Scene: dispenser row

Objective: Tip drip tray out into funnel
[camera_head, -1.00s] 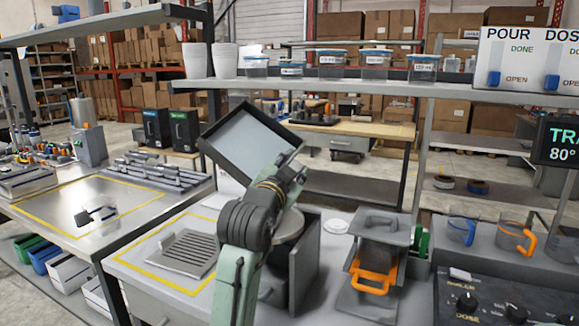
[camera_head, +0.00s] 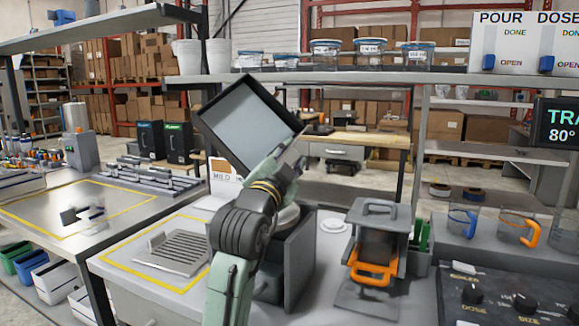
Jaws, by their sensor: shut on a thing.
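The drip tray (camera_head: 243,122) is a dark, shallow, square-rimmed tray with a pale grey inside. It is held up in the air, steeply tilted, with its inside facing me and its lowest corner just left of my wrist. My gripper (camera_head: 291,152) is at its lower right edge and shut on it; the fingers are small and partly hidden. I see no liquid in the tray or running from it. A round pale rim (camera_head: 289,216), perhaps the funnel, shows partly behind my arm, below the tray, on a dark grey housing (camera_head: 298,262). Most of it is hidden.
A slotted plate (camera_head: 175,251) lies inside a yellow outline on the bench at left. A grey machine with an orange handle (camera_head: 372,272) stands right of the housing. A shelf (camera_head: 320,79) with lidded tubs runs behind. A screen (camera_head: 562,124) reads "TRA" and "80°".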

